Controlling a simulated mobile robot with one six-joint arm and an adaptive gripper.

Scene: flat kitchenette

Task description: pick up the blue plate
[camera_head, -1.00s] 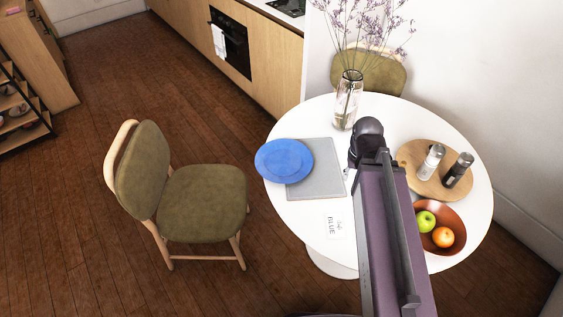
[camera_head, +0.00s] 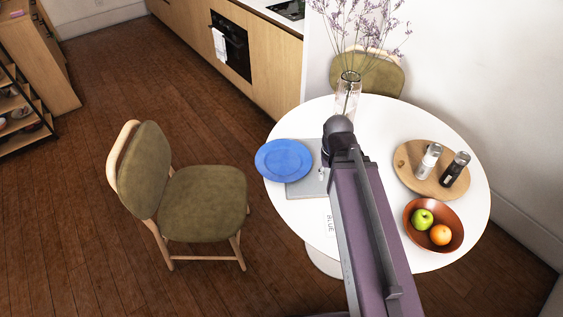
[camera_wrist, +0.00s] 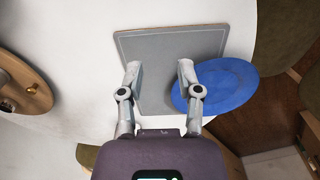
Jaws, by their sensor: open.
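The blue plate (camera_head: 284,160) lies at the left edge of the round white table, partly over a grey placemat (camera_head: 309,187). In the wrist view the blue plate (camera_wrist: 222,86) is to the right of my gripper (camera_wrist: 158,70), and the right finger overlaps its left rim in the picture. The gripper is open and empty, with the grey placemat (camera_wrist: 165,42) behind and between its fingers. In the head view my arm hides most of the gripper and part of the placemat. I cannot tell the exact height of the fingers above the table.
A glass vase (camera_head: 348,95) with dried flowers stands behind my arm. A wooden board (camera_head: 405,172) with two shakers and a brown fruit bowl (camera_head: 411,230) are at the right. A green chair (camera_head: 205,200) stands left of the table.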

